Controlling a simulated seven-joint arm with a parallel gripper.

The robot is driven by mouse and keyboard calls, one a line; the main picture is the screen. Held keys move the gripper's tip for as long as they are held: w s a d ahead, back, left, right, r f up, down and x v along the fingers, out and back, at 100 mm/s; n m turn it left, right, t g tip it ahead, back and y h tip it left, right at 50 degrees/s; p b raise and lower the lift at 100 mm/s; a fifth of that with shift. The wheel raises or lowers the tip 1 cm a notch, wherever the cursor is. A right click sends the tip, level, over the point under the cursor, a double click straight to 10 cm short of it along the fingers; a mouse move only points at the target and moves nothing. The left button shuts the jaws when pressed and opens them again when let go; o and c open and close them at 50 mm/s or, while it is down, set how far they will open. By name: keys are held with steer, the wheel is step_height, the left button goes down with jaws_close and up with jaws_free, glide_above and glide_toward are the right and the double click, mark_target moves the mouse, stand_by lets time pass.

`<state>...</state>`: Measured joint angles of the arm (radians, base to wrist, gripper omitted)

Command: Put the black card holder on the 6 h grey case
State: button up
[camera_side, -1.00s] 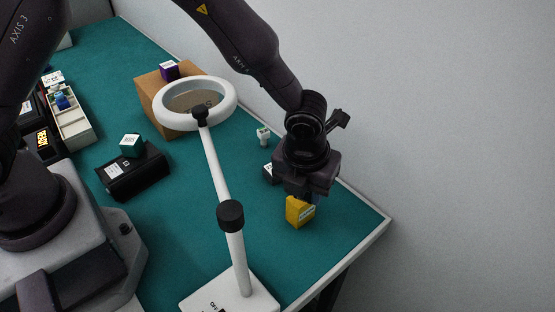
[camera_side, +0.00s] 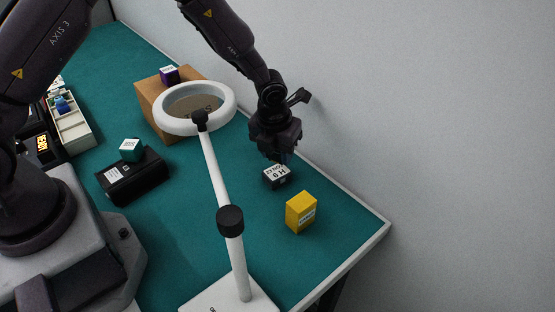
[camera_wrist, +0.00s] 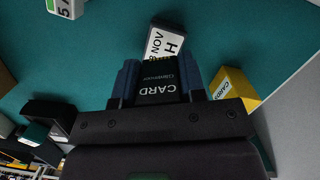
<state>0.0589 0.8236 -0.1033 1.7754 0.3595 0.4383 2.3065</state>
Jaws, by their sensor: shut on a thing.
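My gripper (camera_side: 278,155) is shut on the black card holder (camera_wrist: 158,88), whose face reads "CARD" in the wrist view; the gripper also shows there (camera_wrist: 160,85). In the side view the holder is hard to tell from the dark fingers. The 6 h case (camera_side: 275,178) is a small dark grey block with a white label, standing on the green mat just below my gripper. In the wrist view the case (camera_wrist: 166,43) shows just beyond the holder, which covers part of its label. I cannot tell whether holder and case touch.
A yellow box (camera_side: 301,213) stands near the case, toward the mat's front right. A ring lamp (camera_side: 228,112) on a white stand rises to the left. Further left are a cardboard box (camera_side: 152,108) and a black box (camera_side: 132,182) bearing a teal cube (camera_side: 131,149).

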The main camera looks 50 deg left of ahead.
mark_target(278, 162)
steer(key=shift+f, duration=1.4)
steer(key=shift+f, duration=0.2)
steer(key=o, duration=0.9)
steer(key=shift+r, duration=0.15)
step_height(278, 162, up, 12)
steer(key=s, duration=0.1)
steer(key=shift+s+d, duration=0.35)
steer(key=shift+d, duration=0.05)
